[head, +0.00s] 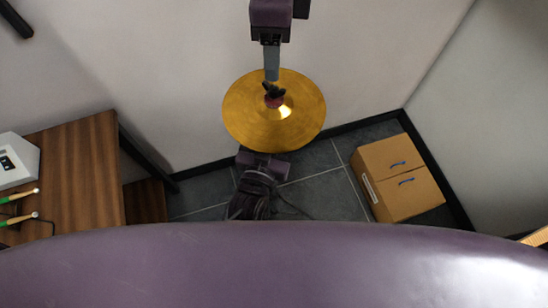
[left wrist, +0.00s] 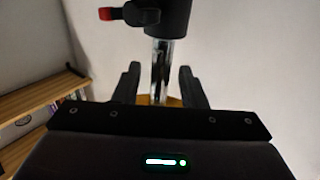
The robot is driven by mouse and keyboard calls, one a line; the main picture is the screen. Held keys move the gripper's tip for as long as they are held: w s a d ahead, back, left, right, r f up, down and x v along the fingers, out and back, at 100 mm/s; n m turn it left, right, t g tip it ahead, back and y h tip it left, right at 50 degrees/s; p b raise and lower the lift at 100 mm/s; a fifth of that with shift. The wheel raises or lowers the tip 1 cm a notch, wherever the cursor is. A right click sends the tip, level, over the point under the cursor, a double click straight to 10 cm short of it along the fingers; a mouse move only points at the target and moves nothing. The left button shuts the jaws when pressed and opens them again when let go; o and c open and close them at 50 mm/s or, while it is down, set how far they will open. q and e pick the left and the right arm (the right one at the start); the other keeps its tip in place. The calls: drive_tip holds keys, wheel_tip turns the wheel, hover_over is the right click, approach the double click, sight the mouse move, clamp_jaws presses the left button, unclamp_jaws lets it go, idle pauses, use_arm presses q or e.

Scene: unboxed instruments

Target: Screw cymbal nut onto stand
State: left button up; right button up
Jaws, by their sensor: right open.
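The gold cymbal (head: 248,110) sits tilted toward the head camera in the middle of the head view. A dark winged piece, seemingly the cymbal nut (head: 273,90), is at its centre above a reddish piece (head: 274,102). My right gripper (head: 271,78) points down from above with its grey finger end just over the nut; it is open. The left wrist view shows the stand's chrome pole (left wrist: 162,75) under a black clamp (left wrist: 165,15) with a red-tipped knob. My left gripper's black fingers (left wrist: 158,78) are apart, one on each side of the pole.
A wooden desk (head: 75,165) with a grey-white device (head: 18,160) and green-handled sticks (head: 18,197) stands at the left. The wall is close behind the cymbal.

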use_arm(q)
clamp_jaws()
idle(0.3)
use_arm(e)
drive_tip(key=n, duration=0.9)
drive_tip(key=shift+f, duration=0.1)
drive_tip(key=shift+f, duration=3.95)
drive_tip(key=shift+c, duration=0.3)
